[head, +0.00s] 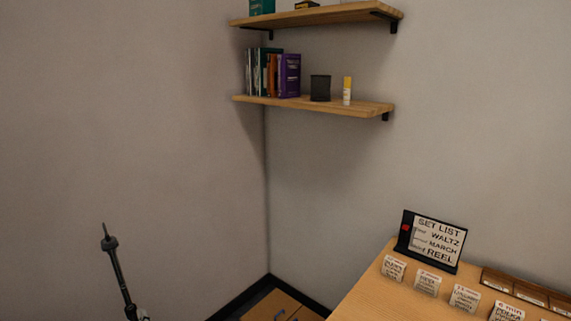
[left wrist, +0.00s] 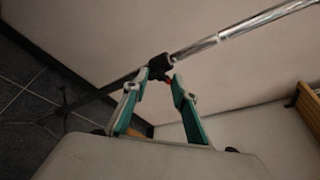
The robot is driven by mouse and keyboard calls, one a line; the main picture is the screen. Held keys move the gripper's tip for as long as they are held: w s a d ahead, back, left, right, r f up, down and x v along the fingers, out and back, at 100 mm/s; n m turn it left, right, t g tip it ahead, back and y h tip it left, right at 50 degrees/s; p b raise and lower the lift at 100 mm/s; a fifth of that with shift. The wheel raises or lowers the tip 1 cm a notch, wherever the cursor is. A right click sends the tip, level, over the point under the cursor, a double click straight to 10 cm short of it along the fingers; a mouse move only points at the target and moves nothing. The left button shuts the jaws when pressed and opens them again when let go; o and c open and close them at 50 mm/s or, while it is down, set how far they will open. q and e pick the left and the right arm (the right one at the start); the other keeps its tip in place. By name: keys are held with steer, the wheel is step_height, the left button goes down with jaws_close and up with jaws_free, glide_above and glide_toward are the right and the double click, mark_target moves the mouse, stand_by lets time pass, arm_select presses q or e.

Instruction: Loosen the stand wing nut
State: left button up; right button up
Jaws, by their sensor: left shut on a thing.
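The stand is a thin pole (left wrist: 235,32) that runs diagonally across the left wrist view, chrome at the upper right and dark at the lower left, with splayed legs on the floor. A black clamp collar (left wrist: 158,64) sits around it at mid-length. In the head view the stand's dark upper end (head: 110,243) rises at lower left. My right gripper is not in view.
A wooden table (head: 365,301) at lower right of the head view holds a set list sign (head: 436,240) and several small cards. Two wall shelves (head: 330,105) hang above. Walls stand close behind the pole, with dark floor tiles (left wrist: 32,105) at left.

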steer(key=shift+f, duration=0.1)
arm_select(q)
steer(key=n+b, duration=0.1)
steer(key=b, duration=0.1)
steer(key=f+n+t+b, duration=0.1)
steer(key=b, duration=0.2)
steer(key=shift+s+f+n, duration=0.15)
steer(key=shift+f+n, duration=0.1)
steer(key=shift+n, duration=0.05)
steer(key=o, duration=0.8)
steer(key=shift+r+t+b, duration=0.3)
steer(key=shift+r, duration=0.1)
steer(key=shift+c, duration=0.2)
steer(key=o, duration=0.4)
steer(key=shift+r, duration=0.2)
steer(key=shift+c, duration=0.2)
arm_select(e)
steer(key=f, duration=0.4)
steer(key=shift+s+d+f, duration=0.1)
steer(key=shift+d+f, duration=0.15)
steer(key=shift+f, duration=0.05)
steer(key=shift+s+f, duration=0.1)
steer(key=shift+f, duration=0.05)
